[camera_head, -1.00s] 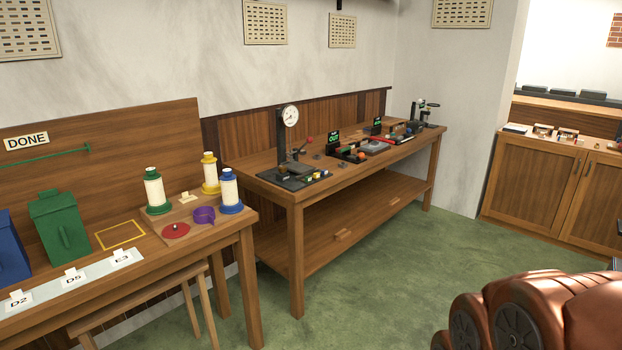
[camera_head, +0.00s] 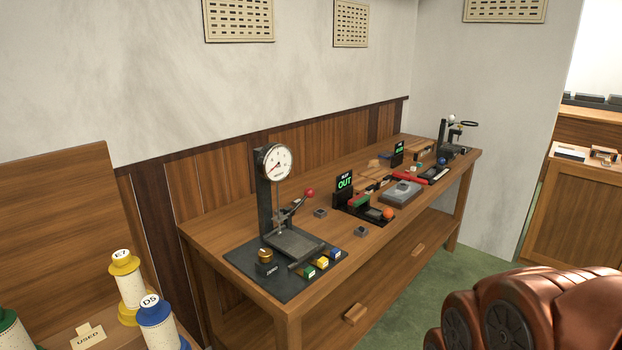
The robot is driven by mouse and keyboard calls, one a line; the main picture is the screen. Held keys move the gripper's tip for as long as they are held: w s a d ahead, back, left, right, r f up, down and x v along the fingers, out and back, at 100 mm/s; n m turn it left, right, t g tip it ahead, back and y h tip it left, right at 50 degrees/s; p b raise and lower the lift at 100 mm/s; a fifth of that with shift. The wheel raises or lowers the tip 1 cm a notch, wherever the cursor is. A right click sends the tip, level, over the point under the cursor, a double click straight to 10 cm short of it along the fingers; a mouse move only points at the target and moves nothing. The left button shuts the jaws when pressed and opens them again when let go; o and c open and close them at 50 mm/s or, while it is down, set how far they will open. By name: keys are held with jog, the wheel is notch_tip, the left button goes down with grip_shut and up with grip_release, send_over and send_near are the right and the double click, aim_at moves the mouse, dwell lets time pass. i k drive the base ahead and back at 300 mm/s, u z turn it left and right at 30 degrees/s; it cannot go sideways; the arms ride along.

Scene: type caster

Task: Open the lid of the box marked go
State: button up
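I cannot make out any box marked go in this view. On the wooden bench (camera_head: 215,225) there is a black sign (camera_head: 345,185) with green letters reading OUT. A second black sign with green letters (camera_head: 398,152) stands farther back, too small to read. Low wooden and grey items lie around these signs, including a flat grey block (camera_head: 401,192); I cannot tell whether any has a lid. My gripper is out of view; only a copper-coloured part of my arm shows at the lower right.
A dial gauge on a stand (camera_head: 275,163) fills the bench's near end, with small coloured blocks before it. An orange ball (camera_head: 388,213) lies near the front edge. Spools (camera_head: 158,320) stand on a table at lower left. Green floor (camera_head: 412,285) is open before the bench.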

aim_at(360, 184)
jog(key=z, duration=0.7)
jog(key=i, duration=2.4)
jog(key=u, duration=2.2)
